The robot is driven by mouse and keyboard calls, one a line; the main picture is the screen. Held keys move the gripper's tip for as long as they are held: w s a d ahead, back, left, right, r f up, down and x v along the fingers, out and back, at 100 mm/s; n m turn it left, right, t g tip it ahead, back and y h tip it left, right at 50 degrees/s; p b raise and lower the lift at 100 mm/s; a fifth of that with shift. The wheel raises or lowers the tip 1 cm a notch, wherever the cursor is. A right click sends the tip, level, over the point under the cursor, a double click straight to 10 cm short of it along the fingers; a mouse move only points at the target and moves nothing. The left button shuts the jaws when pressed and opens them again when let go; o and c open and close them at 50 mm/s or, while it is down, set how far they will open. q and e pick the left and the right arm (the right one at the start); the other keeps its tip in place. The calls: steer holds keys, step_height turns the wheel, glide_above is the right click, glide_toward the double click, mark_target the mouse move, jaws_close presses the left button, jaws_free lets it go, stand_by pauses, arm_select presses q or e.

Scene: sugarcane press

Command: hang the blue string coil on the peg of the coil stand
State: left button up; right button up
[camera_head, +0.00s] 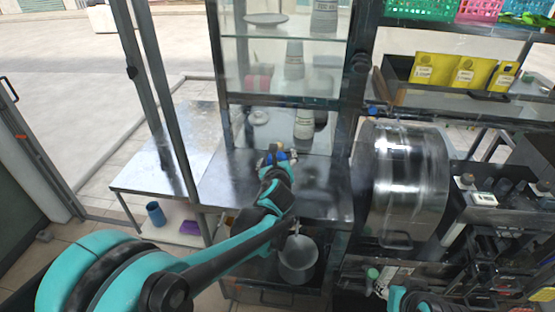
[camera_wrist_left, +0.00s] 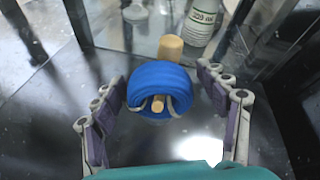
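The blue string coil (camera_wrist_left: 158,88) sits in the middle of the left wrist view, with a short wooden peg end (camera_wrist_left: 157,104) poking through its centre. A thicker wooden post top (camera_wrist_left: 171,48) of the coil stand rises just behind it. My left gripper (camera_wrist_left: 165,112) is open, one finger on each side of the coil, with a clear gap on the right. It also shows in the head view (camera_head: 274,158), over the steel counter. The stand's base is mostly hidden.
The steel counter (camera_head: 325,194) runs under the glass-fronted shelf. A grey-labelled bottle (camera_head: 304,123) stands behind the coil; it also shows in the left wrist view (camera_wrist_left: 201,25). A metal drum machine (camera_head: 408,185) is at the right. A lower table (camera_head: 165,150) is at the left.

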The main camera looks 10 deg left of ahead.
arm_select(q)
steer(key=shift+s, duration=0.1)
steer(key=v, duration=1.2)
steer(key=s+a+f+n+g+h, duration=0.1)
steer(key=s+f+n+g, duration=0.2)
steer(key=s+n, duration=0.7)
steer(key=s+a+f+n+g+h, duration=0.2)
steer(key=s+f+n, duration=0.5)
steer(key=n, duration=1.2)
steer(key=s+g, duration=0.1)
steer(key=s, duration=0.1)
steer(key=shift+s+f+g, duration=0.3)
steer(key=shift+s, duration=0.1)
